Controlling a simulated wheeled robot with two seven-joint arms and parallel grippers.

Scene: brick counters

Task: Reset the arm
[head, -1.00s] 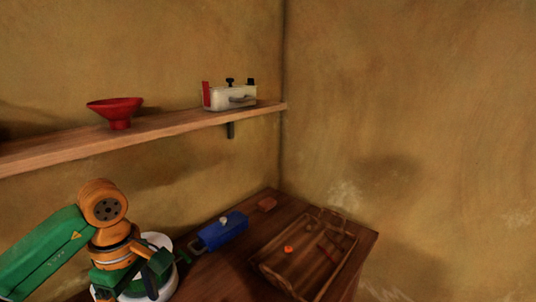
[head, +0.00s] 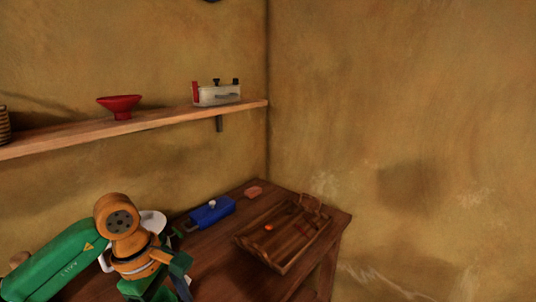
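My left arm, green and orange, comes in from the lower left of the head view. Its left gripper (head: 165,284) is at the bottom edge, over the near left part of the dark wooden table (head: 213,262). The fingers are partly cut off and seen from behind, so I cannot tell whether they are open or shut. A white round object (head: 152,222) is partly hidden behind the wrist. My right gripper is not in view.
A wall shelf (head: 60,138) carries a red bowl (head: 119,106) and a whitish container (head: 218,96).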

